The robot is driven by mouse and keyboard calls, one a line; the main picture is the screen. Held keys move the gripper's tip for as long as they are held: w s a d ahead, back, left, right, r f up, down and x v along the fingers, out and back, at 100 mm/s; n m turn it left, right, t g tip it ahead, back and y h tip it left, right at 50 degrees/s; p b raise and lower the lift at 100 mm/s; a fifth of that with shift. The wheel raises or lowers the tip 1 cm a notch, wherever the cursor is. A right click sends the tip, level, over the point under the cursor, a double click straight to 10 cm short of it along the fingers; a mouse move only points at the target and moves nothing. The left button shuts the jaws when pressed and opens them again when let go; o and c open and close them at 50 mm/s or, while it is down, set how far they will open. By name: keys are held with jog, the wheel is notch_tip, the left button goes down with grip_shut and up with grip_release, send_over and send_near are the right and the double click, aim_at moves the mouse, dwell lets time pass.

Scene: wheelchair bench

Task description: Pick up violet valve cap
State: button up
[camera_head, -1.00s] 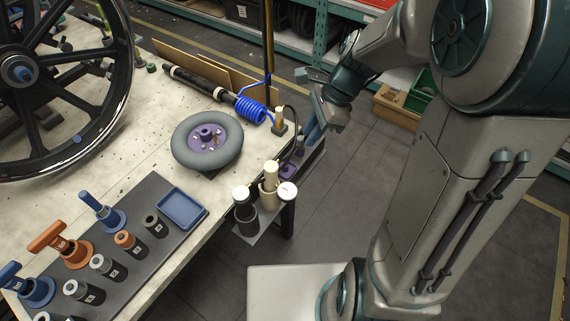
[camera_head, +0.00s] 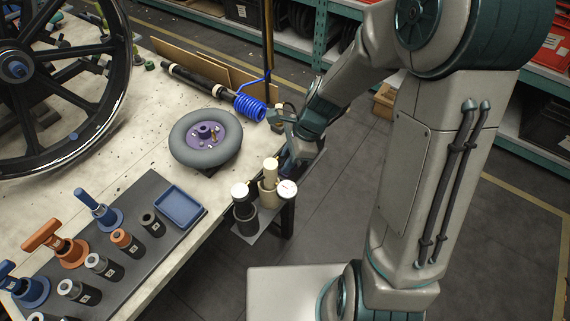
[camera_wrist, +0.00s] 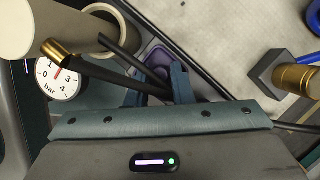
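A violet tray-like holder (camera_wrist: 150,52) shows partly between and beyond my gripper's fingers in the wrist view, with darker violet inside it. I cannot make out a separate violet valve cap there. My gripper (camera_wrist: 160,90) points down at this holder, its two teal fingers spread apart; black tubes cross in front and hide part of the space between them. In the head view my gripper (camera_head: 286,158) is low beside the bench's right edge, behind the cream cylinders, and the violet holder is hidden there. The grey wheel (camera_head: 187,157) on the bench has a violet hub (camera_head: 206,133).
Cream cylinders (camera_head: 270,172) with a pressure gauge (camera_head: 287,190) stand close to my gripper; the gauge (camera_wrist: 62,84) also shows in the wrist view. A brass-topped fitting (camera_wrist: 296,80) stands right of it. A blue coiled hose (camera_head: 249,107) and blue tray (camera_head: 180,207) lie on the bench.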

grip_shut()
jog(key=shift+r, duration=0.1)
